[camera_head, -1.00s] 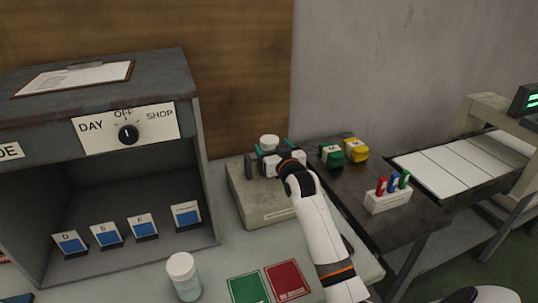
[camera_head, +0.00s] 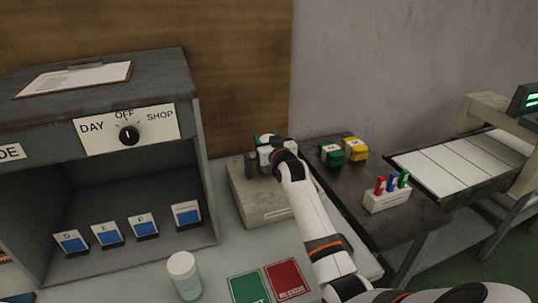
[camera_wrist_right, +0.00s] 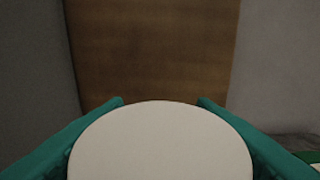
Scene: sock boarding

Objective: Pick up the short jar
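A jar with a round white lid (camera_wrist_right: 160,145) fills the lower middle of the right wrist view, with only its lid showing. The teal fingers of my right gripper (camera_wrist_right: 160,101) lie on either side of it, and the lid covers part of them. I cannot tell whether they press on the jar. In the head view my right gripper (camera_head: 264,140) is over the back of a grey raised block (camera_head: 248,205), and it hides the jar. A taller jar (camera_head: 184,278) with a white lid stands at the front, away from the gripper. My left gripper is out of view.
A grey cabinet (camera_head: 205,150) with a dial stands on the left. Green (camera_head: 248,289) and red (camera_head: 288,280) cards lie in front. A dark side table (camera_head: 400,225) holds green (camera_head: 331,155) and yellow (camera_head: 354,149) blocks and a marker holder (camera_head: 387,200).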

